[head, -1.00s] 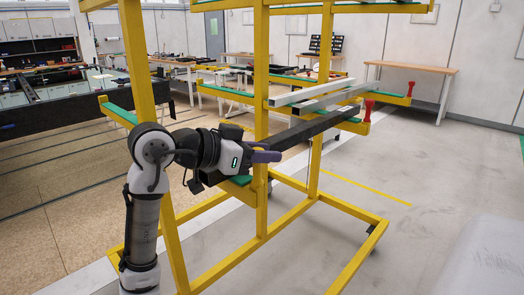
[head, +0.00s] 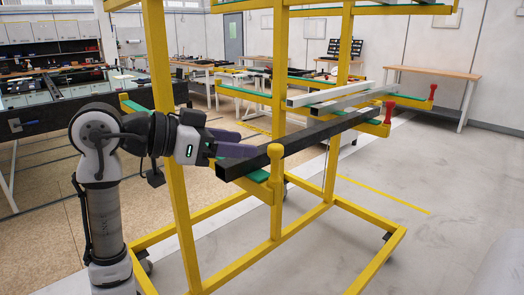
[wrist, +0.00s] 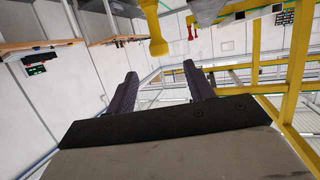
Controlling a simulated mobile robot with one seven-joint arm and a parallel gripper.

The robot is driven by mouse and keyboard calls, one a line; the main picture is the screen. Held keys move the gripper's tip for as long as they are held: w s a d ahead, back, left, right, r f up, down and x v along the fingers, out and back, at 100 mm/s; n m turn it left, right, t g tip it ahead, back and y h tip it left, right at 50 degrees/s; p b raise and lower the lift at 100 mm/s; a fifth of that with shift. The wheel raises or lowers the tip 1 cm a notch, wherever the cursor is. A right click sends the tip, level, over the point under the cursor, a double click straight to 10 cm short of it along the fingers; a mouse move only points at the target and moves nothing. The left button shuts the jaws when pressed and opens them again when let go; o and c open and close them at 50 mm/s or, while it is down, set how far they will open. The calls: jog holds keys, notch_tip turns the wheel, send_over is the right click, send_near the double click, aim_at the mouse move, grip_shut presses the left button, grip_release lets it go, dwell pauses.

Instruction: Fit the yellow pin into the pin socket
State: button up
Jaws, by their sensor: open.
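The yellow pin (head: 276,163) with a round knob stands upright at the front end of the rack's lower arm in the head view. Its foot meets the yellow end of that arm, where the pin socket (head: 272,190) is; how deep it sits I cannot tell. My gripper (head: 250,150) is open and empty, to the left of the pin, with its purple fingers pointing at the knob. In the wrist view the yellow pin (wrist: 156,30) shows beyond and between the fingertips of my gripper (wrist: 160,72), apart from them.
A dark square bar (head: 300,142) lies across the rack arms beside the pin and close to my fingers. Lighter bars lie behind it. Red pins (head: 388,110) stand on other arm ends. A yellow upright (head: 171,130) rises close beside my arm. The floor at right is clear.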

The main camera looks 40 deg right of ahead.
jog(key=v, duration=0.3)
jog(key=shift+w+a+r, duration=0.1)
jog(key=shift+a, duration=0.25)
